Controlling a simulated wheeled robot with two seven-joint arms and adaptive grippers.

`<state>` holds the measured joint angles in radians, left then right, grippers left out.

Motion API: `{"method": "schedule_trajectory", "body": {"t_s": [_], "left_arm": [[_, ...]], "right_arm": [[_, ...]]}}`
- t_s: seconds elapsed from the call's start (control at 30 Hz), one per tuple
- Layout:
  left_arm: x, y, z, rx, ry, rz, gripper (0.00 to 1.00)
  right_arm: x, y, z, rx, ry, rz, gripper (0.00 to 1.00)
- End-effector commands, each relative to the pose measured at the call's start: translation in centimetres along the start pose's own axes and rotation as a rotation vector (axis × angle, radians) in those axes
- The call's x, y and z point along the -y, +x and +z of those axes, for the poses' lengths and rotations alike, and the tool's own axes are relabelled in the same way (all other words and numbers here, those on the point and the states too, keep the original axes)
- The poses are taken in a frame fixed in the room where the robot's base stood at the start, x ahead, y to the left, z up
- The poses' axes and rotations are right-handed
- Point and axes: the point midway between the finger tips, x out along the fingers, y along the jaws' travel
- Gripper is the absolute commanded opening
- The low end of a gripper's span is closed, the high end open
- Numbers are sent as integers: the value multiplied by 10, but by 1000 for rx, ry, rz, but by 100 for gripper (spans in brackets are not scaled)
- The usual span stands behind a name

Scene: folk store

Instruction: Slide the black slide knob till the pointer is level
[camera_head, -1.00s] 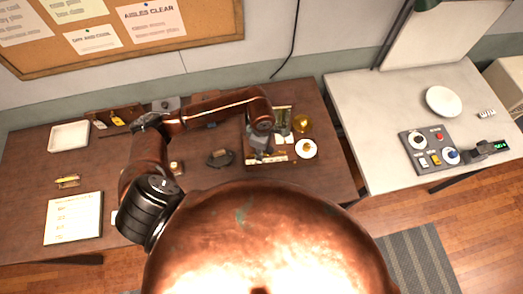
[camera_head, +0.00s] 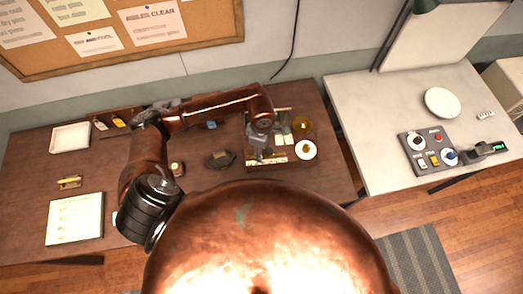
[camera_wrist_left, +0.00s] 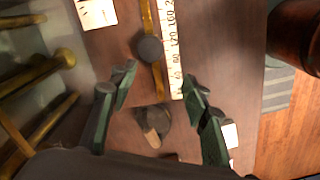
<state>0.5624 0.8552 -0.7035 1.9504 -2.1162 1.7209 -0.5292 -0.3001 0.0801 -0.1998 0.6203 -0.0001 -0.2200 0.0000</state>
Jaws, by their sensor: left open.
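The black slide knob (camera_wrist_left: 149,50) sits on a brass bar beside a white numbered scale (camera_wrist_left: 174,45) in the left wrist view. My left gripper (camera_wrist_left: 160,78) is open, its two green-grey fingers spread below the knob in that picture and apart from it. The knob is not between the fingertips. In the head view my left gripper (camera_head: 258,147) is over the weighing device, beside its pale scale strip (camera_head: 267,160), and hides the knob. I cannot make out the pointer or its tilt. My right gripper is not in view.
Brass rods (camera_wrist_left: 40,75) stand left of the fingers. A dark round object (camera_head: 219,160) lies left of the device. A brass pan (camera_head: 302,124) and a white dish (camera_head: 306,149) are on its right. A control panel (camera_head: 427,152) is on the pale table.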

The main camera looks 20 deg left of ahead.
Motion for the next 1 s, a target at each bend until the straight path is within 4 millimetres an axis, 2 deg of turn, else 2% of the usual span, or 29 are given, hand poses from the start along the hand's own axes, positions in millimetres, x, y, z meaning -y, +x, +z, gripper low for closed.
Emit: {"method": "schedule_trajectory", "body": {"t_s": [0.53,1.0], "left_arm": [[0,-43,0,-1,0,1,44],[0,-47,0,0,0,0,44]], "right_arm": [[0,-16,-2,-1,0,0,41],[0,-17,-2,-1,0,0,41]]}}
